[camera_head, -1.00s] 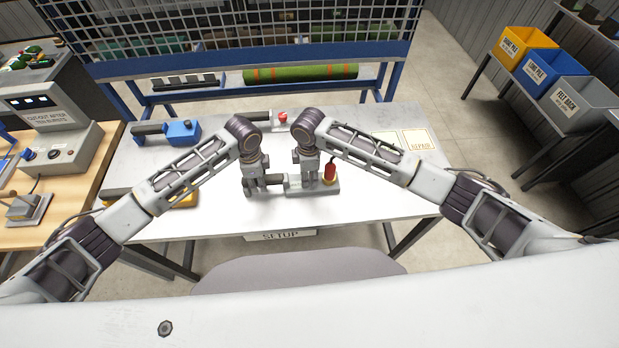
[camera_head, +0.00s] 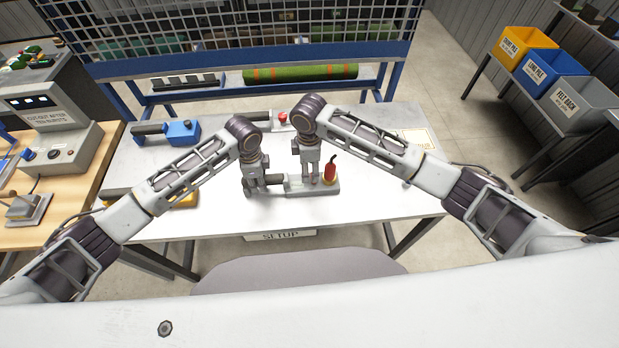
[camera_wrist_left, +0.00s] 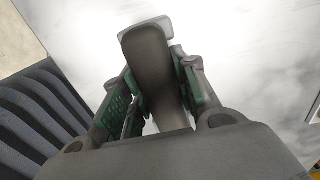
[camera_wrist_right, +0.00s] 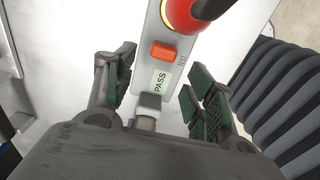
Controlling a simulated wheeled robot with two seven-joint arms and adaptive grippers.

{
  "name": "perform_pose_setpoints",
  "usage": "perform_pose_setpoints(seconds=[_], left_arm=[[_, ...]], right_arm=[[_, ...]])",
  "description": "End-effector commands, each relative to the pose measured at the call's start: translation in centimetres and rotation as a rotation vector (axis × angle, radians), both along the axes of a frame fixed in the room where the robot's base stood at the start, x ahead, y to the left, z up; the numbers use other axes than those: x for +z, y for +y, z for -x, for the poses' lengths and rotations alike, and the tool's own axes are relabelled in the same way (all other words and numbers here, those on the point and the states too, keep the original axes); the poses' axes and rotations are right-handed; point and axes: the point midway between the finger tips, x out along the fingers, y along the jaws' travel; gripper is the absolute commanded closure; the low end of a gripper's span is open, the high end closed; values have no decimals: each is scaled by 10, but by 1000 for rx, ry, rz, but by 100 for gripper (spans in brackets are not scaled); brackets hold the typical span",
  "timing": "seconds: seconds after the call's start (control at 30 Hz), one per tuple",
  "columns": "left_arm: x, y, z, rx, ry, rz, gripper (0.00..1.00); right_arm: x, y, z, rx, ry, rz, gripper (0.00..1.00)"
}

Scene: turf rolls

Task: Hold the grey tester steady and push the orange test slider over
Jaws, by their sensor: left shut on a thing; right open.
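The grey tester (camera_head: 296,192) lies flat on the white table, with a red knob (camera_head: 330,173) at its right end. My left gripper (camera_head: 263,187) is shut on the tester's dark grey handle, which fills the jaws in the left wrist view (camera_wrist_left: 153,72). My right gripper (camera_head: 316,180) is open above the tester, just left of the red knob. In the right wrist view the orange test slider (camera_wrist_right: 163,52) sits between the tester's PASS label (camera_wrist_right: 160,80) and the red knob (camera_wrist_right: 189,14). The slider lies ahead between the open fingers; contact is not clear. The head view hides it.
A blue tool (camera_head: 182,132) and a second device with a red button (camera_head: 283,117) lie at the table's back. A yellow tool (camera_head: 182,200) is partly hidden under my left arm. The table's front right is clear.

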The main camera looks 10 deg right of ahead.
Motion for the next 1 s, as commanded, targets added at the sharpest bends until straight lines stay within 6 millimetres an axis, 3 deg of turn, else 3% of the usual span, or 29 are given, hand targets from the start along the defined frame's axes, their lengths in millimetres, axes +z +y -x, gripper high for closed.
perform_pose_setpoints(seconds=[0.3, 0.5, 1.0], left_arm=[[-4, 1, 3, -1, 8, -4, 100], [-4, 1, 3, -1, 7, -4, 100], [-4, 1, 3, -1, 7, -4, 100]], right_arm=[[48, 0, 0, 1, -3, -1, 45], [69, 0, 0, 1, -1, -1, 45], [77, 0, 0, 1, -1, -1, 45]])
